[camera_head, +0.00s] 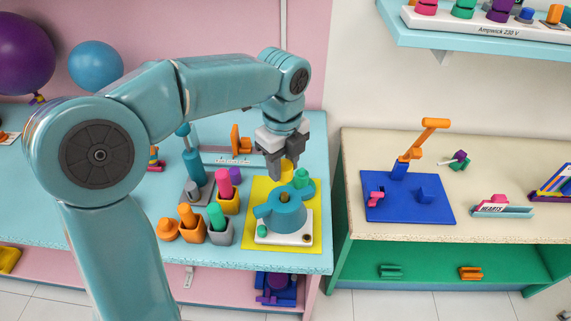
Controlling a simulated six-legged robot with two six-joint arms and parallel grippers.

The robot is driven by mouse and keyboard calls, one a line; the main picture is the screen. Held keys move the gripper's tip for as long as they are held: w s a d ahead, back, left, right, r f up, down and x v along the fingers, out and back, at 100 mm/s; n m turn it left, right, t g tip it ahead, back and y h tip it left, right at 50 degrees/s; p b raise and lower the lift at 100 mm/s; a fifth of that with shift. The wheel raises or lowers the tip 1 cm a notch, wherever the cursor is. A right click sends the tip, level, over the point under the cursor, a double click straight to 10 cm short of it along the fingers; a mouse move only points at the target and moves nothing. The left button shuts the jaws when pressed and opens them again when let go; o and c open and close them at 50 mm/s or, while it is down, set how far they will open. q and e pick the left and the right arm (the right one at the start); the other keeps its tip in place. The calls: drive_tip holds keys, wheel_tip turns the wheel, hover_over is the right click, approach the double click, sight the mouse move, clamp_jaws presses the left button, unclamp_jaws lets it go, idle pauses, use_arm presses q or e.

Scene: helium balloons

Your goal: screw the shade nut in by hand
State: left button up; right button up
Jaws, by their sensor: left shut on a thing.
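My left gripper (284,167) reaches down from above, over the back part of a yellow mat (260,186). It is shut on a small yellow piece (287,171) that shows between and below its grey fingers. I cannot tell for certain that this piece is the shade nut. A teal rounded part (285,213) with a dark opening on top stands on a white base (272,236) on the mat, just in front of the gripper. A green piece (302,179) stands right beside the gripper. My right gripper is not in view.
Orange and grey holders (219,231) with coloured handles stand left of the mat. A teal post (194,166) rises behind them. At the right, a second table carries a blue board (408,197) with an orange-topped stand. A shelf (470,39) hangs above.

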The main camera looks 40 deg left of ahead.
sight(283, 193)
use_arm(q)
drive_tip(key=shift+f, duration=0.2)
drive_tip(key=shift+f+b, duration=0.45)
drive_tip(key=shift+f, duration=0.15)
wheel_tip(283, 193, down, 6)
drive_tip(key=b, duration=0.3)
drive_tip(key=shift+r+b, duration=0.25)
drive_tip(key=shift+b, duration=0.15)
drive_tip(key=shift+p, duration=0.4)
idle(0.6)
drive_tip(key=shift+f, duration=0.4)
idle(0.3)
